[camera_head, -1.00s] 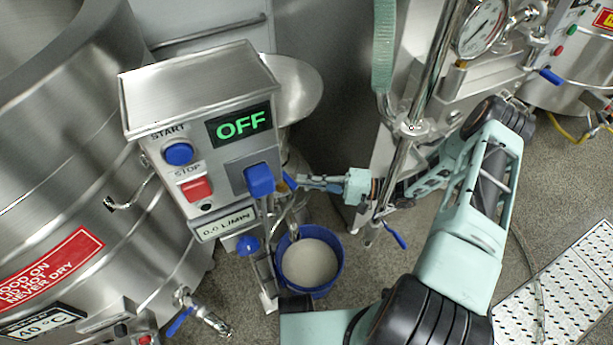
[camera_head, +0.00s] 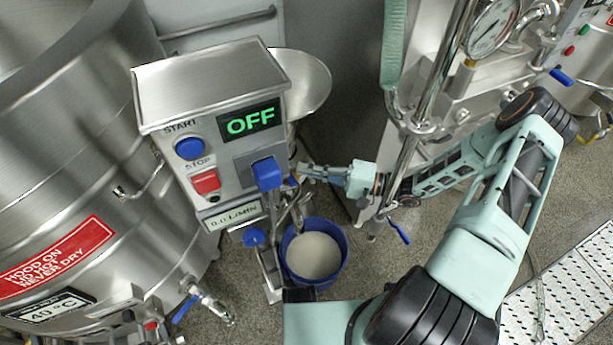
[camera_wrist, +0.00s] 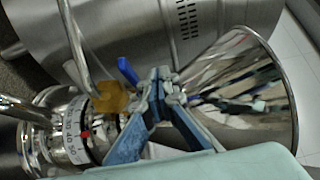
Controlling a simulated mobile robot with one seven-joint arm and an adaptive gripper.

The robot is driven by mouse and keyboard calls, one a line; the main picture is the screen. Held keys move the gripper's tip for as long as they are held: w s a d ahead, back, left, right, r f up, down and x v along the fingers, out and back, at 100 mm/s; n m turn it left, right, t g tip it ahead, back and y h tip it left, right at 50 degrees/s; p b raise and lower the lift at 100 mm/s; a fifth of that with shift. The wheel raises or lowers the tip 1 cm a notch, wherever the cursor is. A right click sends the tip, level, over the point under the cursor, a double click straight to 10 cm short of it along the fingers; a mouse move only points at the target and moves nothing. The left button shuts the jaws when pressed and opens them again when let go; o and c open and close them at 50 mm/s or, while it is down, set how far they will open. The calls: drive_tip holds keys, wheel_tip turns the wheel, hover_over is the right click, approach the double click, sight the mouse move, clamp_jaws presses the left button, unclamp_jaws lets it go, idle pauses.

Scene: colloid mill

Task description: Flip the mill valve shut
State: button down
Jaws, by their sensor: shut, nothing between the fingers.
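The mill's control box (camera_head: 215,120) shows a green OFF on its display (camera_head: 250,121). A small blue valve lever (camera_head: 292,181) shows just right of the box, partly hidden behind the box's large blue handle. In the wrist view a blue lever (camera_wrist: 128,70) stands tilted beside a brass-coloured piece (camera_wrist: 108,97). My gripper (camera_head: 303,171) reaches in from the right, close to the lever. In the wrist view my gripper's fingertips (camera_wrist: 161,78) are together and empty, just right of the lever. I cannot tell whether they touch it.
A blue bucket (camera_head: 343,272) with pale contents stands on the floor below. The steel hopper (camera_wrist: 245,85) is close right of my fingers. A graduated collar (camera_wrist: 75,135) is at lower left. A large steel tank (camera_head: 75,150) stands left, and a metal post (camera_head: 440,75) rises near my arm.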

wheel_tip(320, 180, up, 6)
drive_tip(key=shift+f, duration=0.15)
idle(0.4)
